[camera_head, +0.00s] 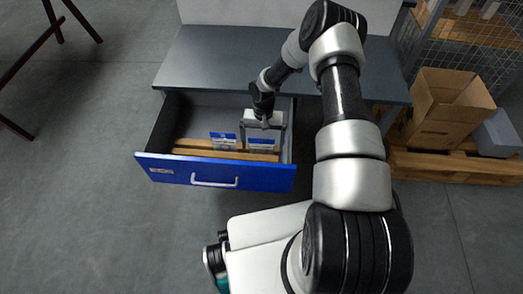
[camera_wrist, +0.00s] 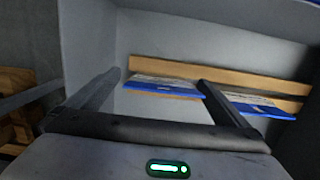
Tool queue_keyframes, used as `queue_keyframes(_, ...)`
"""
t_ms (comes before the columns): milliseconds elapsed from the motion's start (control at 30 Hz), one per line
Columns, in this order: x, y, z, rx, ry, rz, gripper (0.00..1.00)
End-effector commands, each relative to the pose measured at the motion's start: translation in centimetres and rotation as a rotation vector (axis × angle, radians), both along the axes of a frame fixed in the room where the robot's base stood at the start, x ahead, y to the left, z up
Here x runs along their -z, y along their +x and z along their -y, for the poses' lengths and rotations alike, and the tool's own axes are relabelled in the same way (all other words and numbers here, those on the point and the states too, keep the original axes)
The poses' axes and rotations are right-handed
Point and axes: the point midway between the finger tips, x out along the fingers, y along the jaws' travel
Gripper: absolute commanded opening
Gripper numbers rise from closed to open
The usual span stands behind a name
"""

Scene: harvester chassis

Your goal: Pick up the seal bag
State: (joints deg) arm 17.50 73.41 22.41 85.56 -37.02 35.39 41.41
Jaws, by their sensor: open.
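Two flat white-and-blue bags stand in the open drawer, a left one (camera_head: 224,141) and a right one (camera_head: 261,144). I cannot tell from their labels which is the seal bag. My gripper (camera_head: 260,131) is over the drawer, close behind the right bag, with its jaws apart and nothing between them. In the wrist view, the right bag (camera_wrist: 165,85) shows between and beyond the fingertips (camera_wrist: 158,80). Contact with the bags is not visible.
The drawer (camera_head: 180,171) has a blue front and wooden strips (camera_head: 200,152) across its inside, beside the bags. A grey worktop (camera_head: 215,60) lies above and behind it. A cardboard box (camera_head: 445,105) rests on a pallet (camera_head: 440,165) at the right.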

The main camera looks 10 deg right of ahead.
Motion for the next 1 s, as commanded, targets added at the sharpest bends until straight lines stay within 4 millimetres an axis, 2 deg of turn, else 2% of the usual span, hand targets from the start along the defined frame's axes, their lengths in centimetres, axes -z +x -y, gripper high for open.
queue_keyframes(33,1.3,0.0,-0.2,0.001,0.002,-0.003,1.0)
queue_keyframes(100,2.5,0.2,-0.4,0.0,0.003,-0.003,1.0)
queue_keyframes(233,3.9,0.1,-0.4,0.001,0.001,-0.002,1.0)
queue_keyframes(533,4.4,0.1,-0.4,0.0,0.0,0.0,1.0)
queue_keyframes(567,4.4,0.1,-0.4,0.0,0.0,0.0,0.98)
queue_keyframes(800,4.4,0.1,-0.4,0.0,-0.001,0.0,0.58)
queue_keyframes(1000,4.3,0.1,-0.4,0.0,-0.001,0.0,0.56)
